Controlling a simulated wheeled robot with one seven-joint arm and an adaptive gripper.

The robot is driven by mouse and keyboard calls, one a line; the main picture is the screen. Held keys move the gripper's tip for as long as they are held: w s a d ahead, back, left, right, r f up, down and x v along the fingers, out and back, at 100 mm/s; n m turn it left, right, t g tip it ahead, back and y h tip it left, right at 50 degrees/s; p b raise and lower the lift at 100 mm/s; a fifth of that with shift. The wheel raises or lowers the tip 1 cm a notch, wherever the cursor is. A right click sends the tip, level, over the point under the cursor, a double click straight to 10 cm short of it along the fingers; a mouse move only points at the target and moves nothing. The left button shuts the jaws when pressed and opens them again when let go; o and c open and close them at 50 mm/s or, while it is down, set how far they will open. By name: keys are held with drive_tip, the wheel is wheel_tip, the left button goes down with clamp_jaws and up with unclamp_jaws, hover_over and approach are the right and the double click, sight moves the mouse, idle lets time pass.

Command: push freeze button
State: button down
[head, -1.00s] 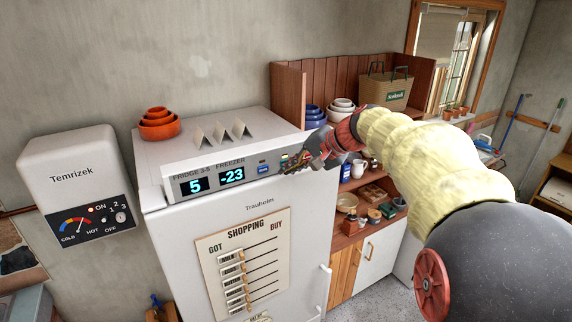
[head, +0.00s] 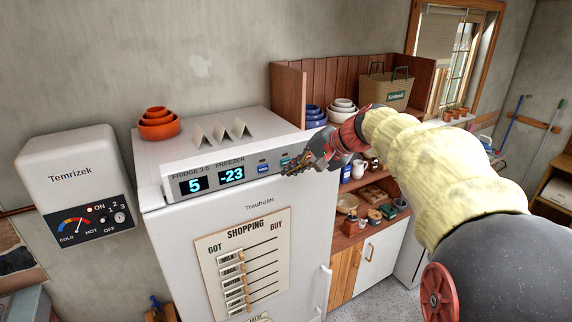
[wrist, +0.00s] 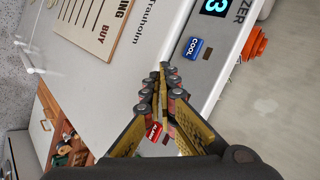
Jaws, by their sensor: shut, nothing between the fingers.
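The white fridge (head: 165,205) has a grey control panel along its top front edge, with displays (head: 231,175) reading 5 and -23. A blue button (head: 264,169) sits right of the displays; in the wrist view it reads COOL (wrist: 195,48). A teal button (head: 285,162) shows just above my gripper's tips; its label is unreadable. A red button (wrist: 153,131) shows between my finger linkages in the wrist view. My gripper (head: 287,173) is shut and empty, its tips close in front of the panel near the teal button. I cannot tell whether they touch it. The fingers (wrist: 163,68) hide part of the panel.
Folded cards (head: 220,131) and orange bowls (head: 158,123) stand on top of the fridge. A shopping board (head: 243,262) is on its door. A wooden shelf unit (head: 340,85) with bowls and jars stands at right. A white heater box (head: 70,172) hangs left.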

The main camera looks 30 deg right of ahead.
drive_tip(key=s+b, duration=0.2)
drive_tip(key=s, duration=0.3)
drive_tip(key=shift+s, duration=0.4)
drive_tip(key=shift+d, duration=0.1)
drive_tip(key=s+f+n+g+h+b, duration=0.1)
drive_tip(key=s+f+b, duration=0.1)
drive_tip(key=s+f, duration=0.35)
drive_tip(key=s+f+g+h+b, duration=0.1)
drive_tip(key=s+f+g, duration=0.15)
drive_tip(key=f, duration=0.55)
drive_tip(key=s+a+f+n+b, duration=0.3)
drive_tip(key=s+a+f+b, duration=0.2)
drive_tip(key=f, duration=0.3)
drive_tip(key=s+a+f+n+h+b, duration=0.1)
drive_tip(key=s+a+f+n+b, duration=0.2)
drive_tip(key=s+a+f+b, duration=0.2)
drive_tip(key=s+a+f+n+h+b, duration=0.1)
drive_tip(key=s+a+f+n+b, duration=0.2)
drive_tip(key=s+a+f+b, duration=0.3)
wheel_tip(320, 180, down, 5)
drive_tip(key=b, duration=0.3)
drive_tip(key=shift+n, duration=0.3)
